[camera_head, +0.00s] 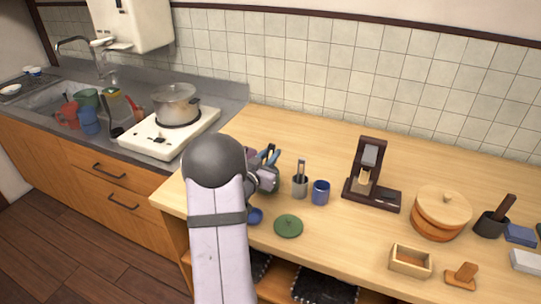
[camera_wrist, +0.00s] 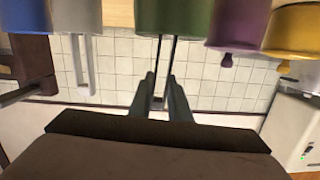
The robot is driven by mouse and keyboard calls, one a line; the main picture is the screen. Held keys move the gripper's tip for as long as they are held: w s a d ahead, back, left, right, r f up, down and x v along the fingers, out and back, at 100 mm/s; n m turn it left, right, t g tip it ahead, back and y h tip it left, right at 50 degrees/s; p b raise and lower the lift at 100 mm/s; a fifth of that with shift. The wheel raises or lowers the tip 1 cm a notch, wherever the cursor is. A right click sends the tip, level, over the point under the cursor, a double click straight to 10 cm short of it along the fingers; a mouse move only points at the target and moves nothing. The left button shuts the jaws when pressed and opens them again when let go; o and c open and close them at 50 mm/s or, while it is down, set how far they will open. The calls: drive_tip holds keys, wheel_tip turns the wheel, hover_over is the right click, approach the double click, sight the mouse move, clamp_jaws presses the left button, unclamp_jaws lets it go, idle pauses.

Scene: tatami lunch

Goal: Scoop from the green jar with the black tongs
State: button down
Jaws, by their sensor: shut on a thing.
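The green jar (camera_wrist: 174,18) is at the top middle of the wrist view, which looks upside down. The black tongs (camera_wrist: 166,52) show as two thin dark arms running from its rim to my gripper (camera_wrist: 164,88). My gripper is shut on the tongs. Their far ends are hidden by the jar wall and seem to be inside it. In the head view my gripper (camera_head: 271,157) is above the counter, and my arm hides much of the jar. A green lid (camera_head: 288,226) lies on the counter to the right of my arm.
A dark wooden stand (camera_head: 384,197) and round wooden tub (camera_head: 440,222) are further right.

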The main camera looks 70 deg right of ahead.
drive_tip(key=shift+r+p, duration=2.85)
drive_tip(key=shift+r, duration=1.2)
drive_tip(key=shift+r, duration=0.6)
drive_tip(key=w+a+f+n+t+y, duration=0.3)
drive_tip(key=w+a+n+t, duration=0.25)
drive_tip(key=w+a, duration=0.55)
drive_tip(key=w+a+f+n+t+y, duration=0.35)
drive_tip(key=w+a+t, duration=0.45)
drive_tip(key=a, duration=0.6)
drive_tip(key=w+a+f+n+t+y, duration=0.1)
drive_tip(key=w+a+f+n+y, duration=0.1)
drive_tip(key=a, duration=0.8)
drive_tip(key=w+a+f+n+t+y, duration=0.1)
drive_tip(key=w+a+f+n+y, duration=0.1)
drive_tip(key=a, duration=0.9)
drive_tip(key=w+a+f+n+t+y, duration=0.1)
drive_tip(key=a+f+n+y, duration=0.3)
drive_tip(key=a, duration=0.6)
drive_tip(key=shift+w+a+f+n+y, duration=0.25)
drive_tip(key=shift+w+n+y, duration=0.3)
drive_tip(key=shift+y, duration=0.5)
